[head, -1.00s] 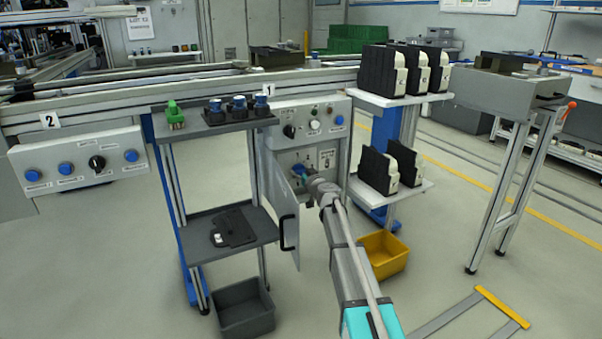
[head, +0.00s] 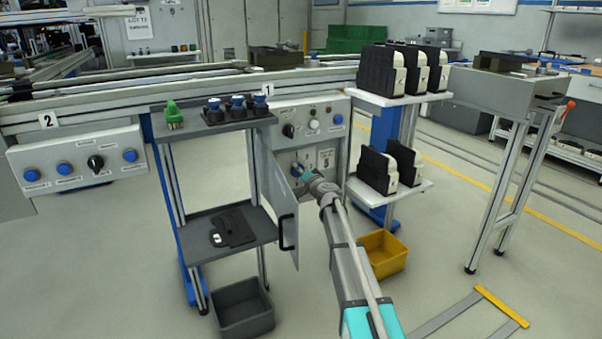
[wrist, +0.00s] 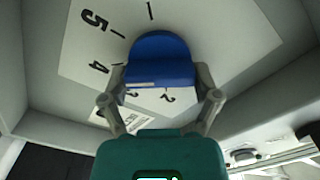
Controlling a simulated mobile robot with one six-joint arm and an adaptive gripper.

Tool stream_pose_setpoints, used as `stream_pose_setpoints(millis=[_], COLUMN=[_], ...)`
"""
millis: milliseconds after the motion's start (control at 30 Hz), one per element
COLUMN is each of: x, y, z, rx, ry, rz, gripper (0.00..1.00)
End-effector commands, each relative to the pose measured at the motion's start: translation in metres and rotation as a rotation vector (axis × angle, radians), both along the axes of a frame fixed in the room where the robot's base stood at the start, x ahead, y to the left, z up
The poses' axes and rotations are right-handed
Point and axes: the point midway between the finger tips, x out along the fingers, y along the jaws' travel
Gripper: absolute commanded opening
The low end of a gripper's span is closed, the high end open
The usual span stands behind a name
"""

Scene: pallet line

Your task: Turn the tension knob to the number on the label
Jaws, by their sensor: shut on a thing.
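The blue tension knob (wrist: 158,58) sits on a white dial card (wrist: 230,40) in the wrist view. The card has black ticks and numerals; a 5 and a 4 show at the left. A pale line runs across the knob's near face; which number it marks I cannot tell. My gripper (wrist: 160,88) is shut on the knob, one finger at each side. In the head view my gripper (head: 305,175) is inside the open cabinet below station 1. A white label (head: 326,158) hangs right of the dial; its number is too small to read surely.
The open cabinet door (head: 280,205) with a black handle stands left of my arm. A shelf stand (head: 220,228) is further left, and a grey bin (head: 243,308) is on the floor. A yellow bin (head: 383,255) stands right of my arm.

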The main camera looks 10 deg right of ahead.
Motion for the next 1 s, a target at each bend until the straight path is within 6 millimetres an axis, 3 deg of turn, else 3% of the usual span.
stream_pose_setpoints(millis=[600, 1000], x=[0.0011, 0.0013], y=[-0.0018, -0.002], z=[-0.0027, -0.0033], rx=[0.51, 0.634], ry=[0.167, 0.207], rz=[-0.001, -0.001], gripper=[0.32, 0.32])
